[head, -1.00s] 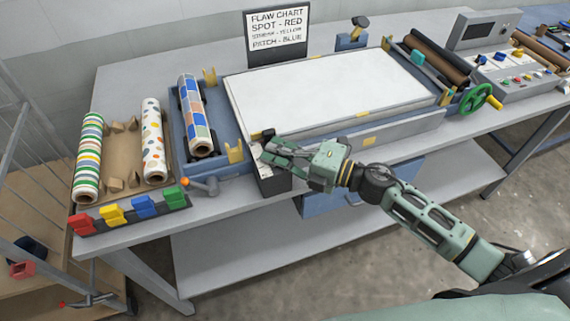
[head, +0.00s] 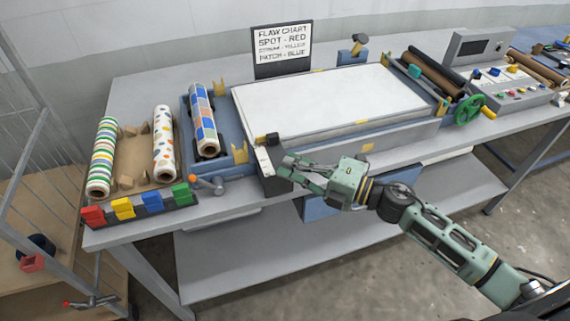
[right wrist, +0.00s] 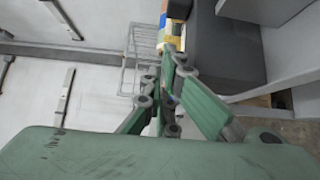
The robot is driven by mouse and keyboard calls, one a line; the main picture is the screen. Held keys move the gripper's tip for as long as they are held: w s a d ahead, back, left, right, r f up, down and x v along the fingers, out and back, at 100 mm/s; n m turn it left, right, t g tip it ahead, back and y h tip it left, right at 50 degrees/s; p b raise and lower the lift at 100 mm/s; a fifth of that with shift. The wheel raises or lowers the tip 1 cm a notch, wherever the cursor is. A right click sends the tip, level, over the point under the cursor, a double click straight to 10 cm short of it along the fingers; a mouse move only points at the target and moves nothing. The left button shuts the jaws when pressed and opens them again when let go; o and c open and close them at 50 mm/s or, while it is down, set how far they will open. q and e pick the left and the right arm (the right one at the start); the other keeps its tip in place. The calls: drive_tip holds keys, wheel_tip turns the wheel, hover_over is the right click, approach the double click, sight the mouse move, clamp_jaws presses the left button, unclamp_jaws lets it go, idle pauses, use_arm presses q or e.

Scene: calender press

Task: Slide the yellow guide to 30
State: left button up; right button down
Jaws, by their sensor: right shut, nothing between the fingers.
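Several small yellow pieces show in the head view, and I cannot tell for sure which is the guide. My left gripper is not in view.
The white press bed (head: 330,98) lies behind the gripper. A patterned roll (head: 205,122) rests in the blue cradle. An orange-knobbed lever (head: 208,184) and coloured clips (head: 151,202) are to the left. A green handwheel (head: 468,109) is at the right. The floor in front is clear.

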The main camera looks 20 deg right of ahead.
drive_tip(key=s+d+f+m+t+h+b, duration=0.2)
drive_tip(key=d+f+m+t+h, duration=0.25)
drive_tip(key=d+m+h, duration=0.7)
drive_tip(key=s+f+m+g+h, duration=0.35)
drive_tip(key=s+f+m, duration=0.3)
drive_tip(key=m, duration=0.25)
drive_tip(key=s+a+f+m+g+y, duration=0.1)
drive_tip(key=s+a+f+m+g, duration=0.3)
drive_tip(key=s, duration=0.5)
drive_tip(key=s+a+f+m+g+y, duration=0.1)
drive_tip(key=s+a+f+g, duration=0.3)
drive_tip(key=s+g, duration=0.3)
drive_tip(key=s+f, duration=0.3)
drive_tip(key=f, duration=2.5)
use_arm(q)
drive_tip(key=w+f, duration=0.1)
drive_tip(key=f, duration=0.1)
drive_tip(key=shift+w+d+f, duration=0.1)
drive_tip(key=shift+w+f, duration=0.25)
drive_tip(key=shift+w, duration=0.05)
use_arm(e)
drive_tip(key=s+d+f, duration=0.1)
drive_tip(key=s+f, duration=0.6)
drive_tip(key=s, duration=0.1)
drive_tip(key=s+d+f+g, duration=0.1)
drive_tip(key=s+d+f, duration=0.1)
drive_tip(key=s+f, duration=0.5)
drive_tip(key=shift+s+d+f, duration=0.25)
drive_tip(key=shift+s+f, duration=0.15)
drive_tip(key=shift+s, duration=0.45)
